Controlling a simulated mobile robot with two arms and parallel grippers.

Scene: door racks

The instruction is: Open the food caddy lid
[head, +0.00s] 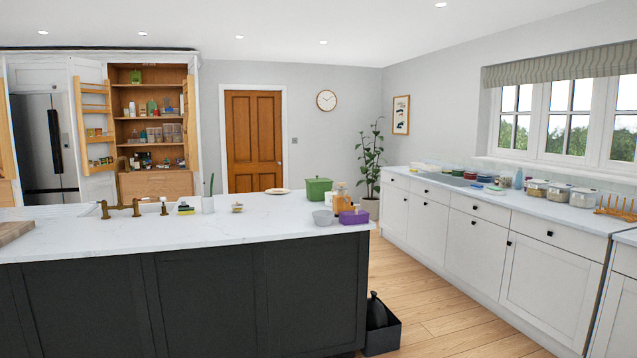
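A green lidded box (319,189), which looks like the food caddy, stands upright on the far right part of the island's white worktop (270,225). Its lid appears shut, with a small raised part on top. Its inside is hidden. It is small in this view, so the lid's edge and any catch cannot be made out. Neither of my grippers is in view.
A jar (340,195), a grey bowl (323,217) and a purple box (354,216) stand near the caddy. A black open bin (382,328) is on the floor at the island's right end. Wooden floor (440,300) is clear between island and right counter.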

